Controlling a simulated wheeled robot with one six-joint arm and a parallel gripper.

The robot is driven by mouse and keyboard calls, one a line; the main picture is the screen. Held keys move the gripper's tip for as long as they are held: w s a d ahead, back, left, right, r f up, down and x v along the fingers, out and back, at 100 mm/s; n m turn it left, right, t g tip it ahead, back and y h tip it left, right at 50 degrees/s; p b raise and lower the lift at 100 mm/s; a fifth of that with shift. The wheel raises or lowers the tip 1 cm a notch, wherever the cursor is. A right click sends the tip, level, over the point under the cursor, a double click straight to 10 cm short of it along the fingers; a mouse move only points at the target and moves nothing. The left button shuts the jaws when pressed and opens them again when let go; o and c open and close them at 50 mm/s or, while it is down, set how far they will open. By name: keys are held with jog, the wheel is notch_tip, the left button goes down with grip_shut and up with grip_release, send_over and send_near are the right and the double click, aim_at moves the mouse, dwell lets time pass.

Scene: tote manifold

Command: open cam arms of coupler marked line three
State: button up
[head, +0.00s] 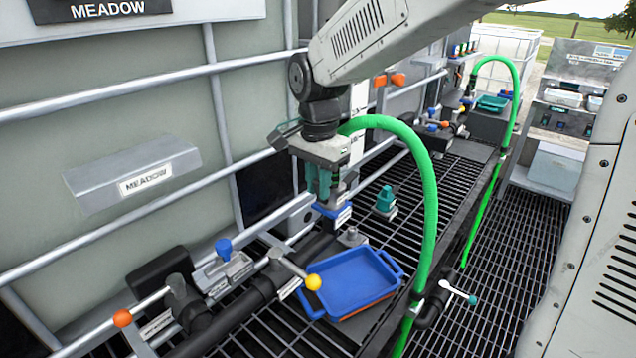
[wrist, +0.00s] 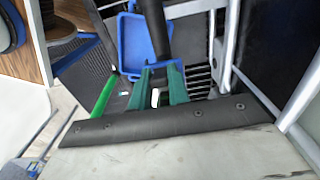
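My gripper (head: 322,198) points down at the middle of the head view, above the pipework beside the tank wall. Its two teal fingers also show in the wrist view (wrist: 161,70), apart with a gap between them. A small white part shows in that gap; I cannot tell whether the fingers touch it. A blue part with a white label (head: 338,215) sits just below and behind the fingertips, partly hidden. A green hose (head: 428,190) arcs from behind my gripper down to the right. No label reading line three is legible, and I cannot make out cam arms.
A blue tray (head: 349,283) lies on the black grating, with a yellow-knobbed lever (head: 300,272) at its left. A teal fitting (head: 385,203) stands behind it. A blue-knobbed valve (head: 223,250) and an orange knob (head: 122,318) are at left. A teal-tipped handle (head: 458,293) is at right.

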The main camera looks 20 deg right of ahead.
grip_shut()
jog(key=shift+s+a+f+t+h, duration=0.3)
jog(key=shift+a+f+t+h, duration=0.25)
jog(key=shift+t+h, duration=0.85)
jog(key=shift+s+a+f+t+h, duration=0.4)
jog(key=shift+f+t+h, duration=0.35)
jog(key=shift+h, duration=1.2)
jog(key=shift+s+a+f+t+h, duration=0.25)
jog(key=shift+a+f+t+h, duration=0.25)
jog(key=shift+t+h, duration=0.95)
jog(key=shift+h, duration=0.3)
jog(key=o, duration=0.9)
grip_release()
jog(key=shift+c, duration=0.2)
jog(key=shift+a, duration=0.1)
